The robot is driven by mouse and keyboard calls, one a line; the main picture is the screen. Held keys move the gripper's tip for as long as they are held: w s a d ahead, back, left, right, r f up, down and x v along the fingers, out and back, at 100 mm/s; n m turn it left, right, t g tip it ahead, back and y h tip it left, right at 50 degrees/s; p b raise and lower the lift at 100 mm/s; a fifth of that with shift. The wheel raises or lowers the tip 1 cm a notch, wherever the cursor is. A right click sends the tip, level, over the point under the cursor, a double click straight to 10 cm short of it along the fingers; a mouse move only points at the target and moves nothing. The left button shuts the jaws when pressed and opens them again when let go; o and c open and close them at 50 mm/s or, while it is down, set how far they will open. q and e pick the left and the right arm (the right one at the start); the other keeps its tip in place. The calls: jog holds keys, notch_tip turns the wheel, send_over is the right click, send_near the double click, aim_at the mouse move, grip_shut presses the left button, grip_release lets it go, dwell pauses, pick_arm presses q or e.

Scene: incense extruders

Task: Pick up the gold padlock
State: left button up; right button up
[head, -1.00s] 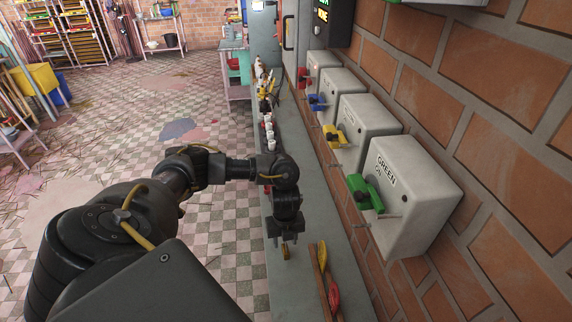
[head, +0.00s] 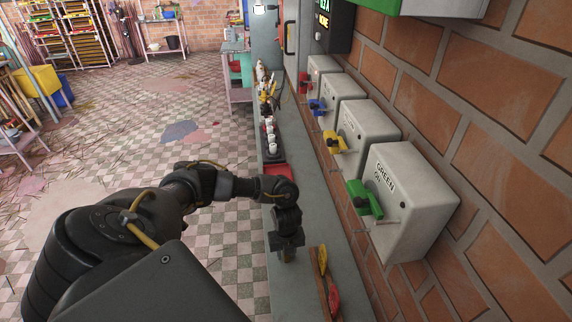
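The gold padlock (head: 287,258) is on the grey ledge (head: 262,206) in the head view. It is mostly hidden by my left gripper (head: 287,254); only a small brownish-gold part shows between the fingertips. The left gripper points down over the padlock, with its fingers low beside it, close to the ledge. Whether the fingers touch or squeeze the padlock cannot be told. My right gripper is out of view.
A wooden strip with a yellow piece (head: 322,258) and a red piece (head: 333,300) lies just right of the gripper. Wall boxes with coloured handles, the nearest a green handle (head: 364,199), stand along the brick wall. White cups (head: 272,147) and bottles are farther along the ledge.

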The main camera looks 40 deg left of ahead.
pick_arm(q)
grip_shut()
jog(key=shift+r, duration=0.1)
jog(key=shift+r+b, duration=0.3)
jog(key=shift+r, duration=0.25)
jog(key=s+r, duration=1.1)
jog(key=s, duration=0.3)
jog(key=shift+a+r, duration=0.3)
jog(key=shift+r, duration=0.1)
